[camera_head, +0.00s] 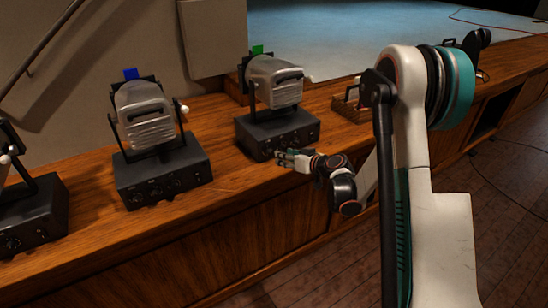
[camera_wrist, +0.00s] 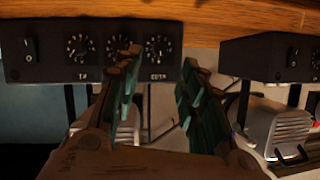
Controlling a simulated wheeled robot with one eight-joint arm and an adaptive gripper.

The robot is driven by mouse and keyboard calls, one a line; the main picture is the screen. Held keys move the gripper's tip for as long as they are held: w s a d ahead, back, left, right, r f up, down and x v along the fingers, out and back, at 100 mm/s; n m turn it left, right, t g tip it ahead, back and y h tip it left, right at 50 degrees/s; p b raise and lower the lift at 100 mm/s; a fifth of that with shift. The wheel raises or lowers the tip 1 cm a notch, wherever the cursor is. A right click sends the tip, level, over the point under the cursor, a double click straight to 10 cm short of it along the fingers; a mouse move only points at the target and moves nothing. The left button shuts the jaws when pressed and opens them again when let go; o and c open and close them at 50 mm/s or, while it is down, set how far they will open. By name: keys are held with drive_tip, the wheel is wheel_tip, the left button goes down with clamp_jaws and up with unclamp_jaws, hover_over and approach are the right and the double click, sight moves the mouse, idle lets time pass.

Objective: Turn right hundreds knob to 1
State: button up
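The right control box (camera_head: 262,138), under the spotlight with the green tag, stands on the wooden desk. In the wrist view the picture is upside down, and a black panel (camera_wrist: 100,73) shows a switch (camera_wrist: 30,48) and three round dial knobs: one (camera_wrist: 77,45), a middle one (camera_wrist: 117,45) and one (camera_wrist: 158,48) framed between my fingertips. Which is the hundreds knob, and the dial settings, are too small to read. My gripper (camera_head: 284,158) is in front of the right box's face. In the wrist view its green-padded fingers (camera_wrist: 160,58) are apart and empty, seemingly short of the panel.
A spotlight with a blue tag (camera_head: 145,115) stands on its own box (camera_head: 165,177) to the left. Another box (camera_head: 32,218) is at the far left. A small wooden tray (camera_head: 349,108) lies right of the right box. The desk's front edge runs below my gripper.

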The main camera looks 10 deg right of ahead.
sight(271, 153)
drive_tip(key=b+x, duration=0.2)
drive_tip(key=x, duration=0.6)
drive_tip(key=shift+f, duration=0.1)
clamp_jaws()
